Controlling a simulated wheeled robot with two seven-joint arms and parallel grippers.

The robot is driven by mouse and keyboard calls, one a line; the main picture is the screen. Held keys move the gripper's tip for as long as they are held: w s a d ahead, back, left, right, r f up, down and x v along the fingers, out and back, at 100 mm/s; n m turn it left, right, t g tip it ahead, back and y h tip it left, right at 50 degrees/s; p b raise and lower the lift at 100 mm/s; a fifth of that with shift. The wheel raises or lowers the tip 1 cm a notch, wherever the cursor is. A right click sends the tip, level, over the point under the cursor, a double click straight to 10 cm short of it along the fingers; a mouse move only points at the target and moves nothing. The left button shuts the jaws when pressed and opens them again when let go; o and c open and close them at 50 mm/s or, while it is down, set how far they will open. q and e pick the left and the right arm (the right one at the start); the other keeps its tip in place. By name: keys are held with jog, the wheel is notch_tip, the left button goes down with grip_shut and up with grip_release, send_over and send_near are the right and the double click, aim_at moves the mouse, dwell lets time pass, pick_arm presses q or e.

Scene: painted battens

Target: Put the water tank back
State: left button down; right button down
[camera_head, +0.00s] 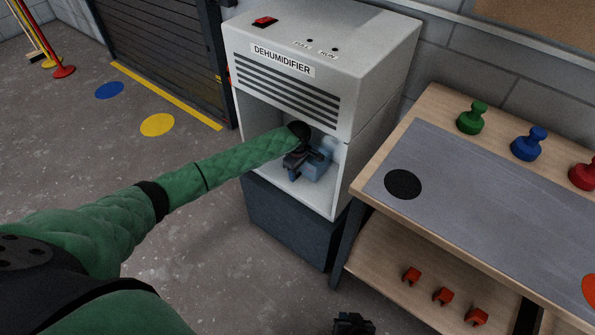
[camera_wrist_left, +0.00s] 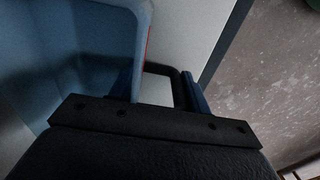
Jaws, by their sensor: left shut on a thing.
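The blue water tank (camera_head: 319,167) sits in the open lower bay of the white dehumidifier (camera_head: 385,50). In the left wrist view the tank (camera_wrist_left: 75,45) fills the upper left, with a thin red strip by its edge. My left gripper (camera_head: 298,161) reaches into the bay and is shut on the tank, at what looks like a dark handle; it also shows in the left wrist view (camera_wrist_left: 162,90). The gripper and forearm hide part of the tank, so I cannot tell whether it is fully seated. My right gripper (camera_head: 352,325) shows only partly at the bottom edge.
The dehumidifier stands on a dark plinth (camera_head: 285,220). Close on its right is a wooden bench (camera_head: 430,110) with green, blue and red knobbed pieces on top and red clips on its lower shelf. A shutter (camera_head: 155,50) stands behind left. Floor on the left is mostly clear.

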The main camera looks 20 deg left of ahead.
jog(key=shift+r, duration=0.15)
pick_arm(q)
jog(key=c, duration=0.7)
grip_release()
pick_arm(e)
jog(key=shift+w+r, duration=0.1)
pick_arm(q)
jog(key=shift+o, duration=0.2)
notch_tip(320, 180, up, 7)
jog(key=shift+f, duration=0.1)
jog(key=shift+r, duration=0.4)
pick_arm(e)
jog(key=shift+r, duration=0.4)
jog(key=shift+f, duration=0.15)
jog(key=shift+w+d, duration=0.1)
jog(key=shift+d, duration=0.05)
